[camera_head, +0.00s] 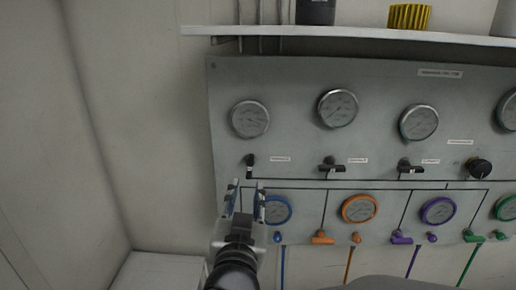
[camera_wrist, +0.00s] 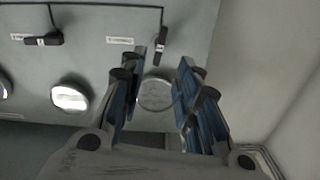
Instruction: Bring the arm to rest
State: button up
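My gripper (camera_head: 246,198) is in front of the lower left part of the grey air panel (camera_head: 300,75), fingers pointing up toward it. Its two blue-padded fingers are spread apart with nothing between them. In the wrist view my gripper (camera_wrist: 158,95) is also open, and that picture looks upside down. A round gauge (camera_wrist: 156,93) shows behind the gap between the fingers. A black lever (camera_wrist: 160,45) stands upright beyond the fingertips; it also shows in the head view (camera_head: 250,165). My gripper partly covers the blue-rimmed gauge (camera_head: 278,210). Contact with the panel cannot be told.
Two black levers (camera_head: 333,164) (camera_head: 404,166) lie sideways, with a black knob (camera_head: 479,168) to their right. Coloured valves, such as the orange one (camera_head: 322,238), line the lower edge. A shelf (camera_head: 350,36) juts out above. The left wall (camera_head: 130,120) is bare.

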jog(key=shift+w, duration=0.1)
jog(key=s+d+f+n+g+b, duration=0.1)
jog(key=s+d+f+g, duration=0.5)
jog(key=s, duration=0.5)
jog(key=s+d+f+n+g, duration=0.1)
jog(key=s+d+f+g, duration=0.5)
jog(key=s+d, duration=0.5)
jog(key=shift+s+g+y+b, duration=0.35)
jog(key=shift+s+g, duration=0.1)
jog(key=shift+g, duration=0.25)
jog(key=shift+o, duration=0.4)
jog(key=shift+f, duration=0.1)
